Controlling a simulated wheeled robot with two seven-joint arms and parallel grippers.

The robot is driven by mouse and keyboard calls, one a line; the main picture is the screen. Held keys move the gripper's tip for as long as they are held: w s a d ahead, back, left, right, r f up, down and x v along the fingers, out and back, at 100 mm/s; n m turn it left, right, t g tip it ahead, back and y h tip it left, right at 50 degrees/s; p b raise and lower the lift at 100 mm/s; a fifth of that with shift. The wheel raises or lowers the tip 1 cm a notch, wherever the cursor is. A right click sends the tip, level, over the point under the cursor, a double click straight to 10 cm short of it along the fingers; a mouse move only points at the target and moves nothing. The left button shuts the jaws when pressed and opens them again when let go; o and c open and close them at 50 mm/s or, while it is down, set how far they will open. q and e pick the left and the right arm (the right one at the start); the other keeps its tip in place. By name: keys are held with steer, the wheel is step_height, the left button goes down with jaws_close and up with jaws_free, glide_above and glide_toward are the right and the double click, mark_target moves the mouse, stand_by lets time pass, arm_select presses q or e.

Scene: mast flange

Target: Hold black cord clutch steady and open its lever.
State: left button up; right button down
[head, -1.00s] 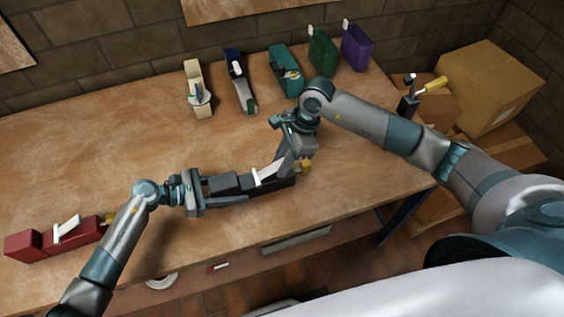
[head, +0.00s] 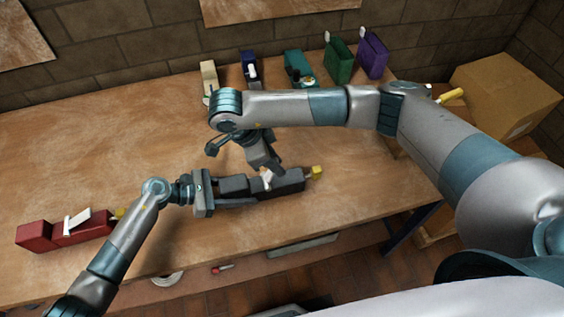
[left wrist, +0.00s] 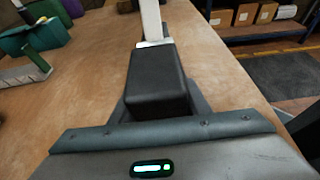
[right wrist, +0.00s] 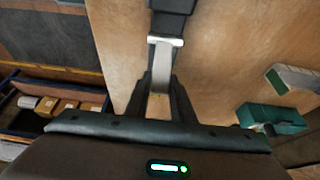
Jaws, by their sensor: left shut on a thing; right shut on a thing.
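The black cord clutch (head: 290,183) lies lengthwise near the middle of the table, with a yellow piece at its right end. My left gripper (head: 225,193) is shut on its left end; in the left wrist view the black block (left wrist: 157,80) sits between the fingers. The white lever (head: 267,179) appears raised from the body at its hinge. My right gripper (head: 266,168) comes from above and is shut on the lever, which shows between its fingers in the right wrist view (right wrist: 161,75). The right fingers partly hide the lever in the head view.
A red clutch (head: 40,236) with a white lever lies at the left. Cream (head: 209,78), blue (head: 249,68), teal (head: 300,68), green (head: 339,62) and purple (head: 373,55) ones stand along the back. A cardboard box (head: 505,95) is beyond the table's right end.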

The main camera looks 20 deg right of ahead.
steer(key=shift+s+a+r+h, duration=0.1)
steer(key=shift+a+h, duration=1)
steer(key=shift+h, duration=0.2)
steer(key=c, duration=1.5)
jaws_free()
steer(key=shift+d, duration=0.1)
steer(key=shift+r, duration=0.1)
steer(key=shift+a+r, duration=0.35)
steer(key=shift+r, duration=0.05)
steer(key=v, duration=1)
steer(key=shift+a+r, duration=0.25)
steer(key=shift+a, duration=0.1)
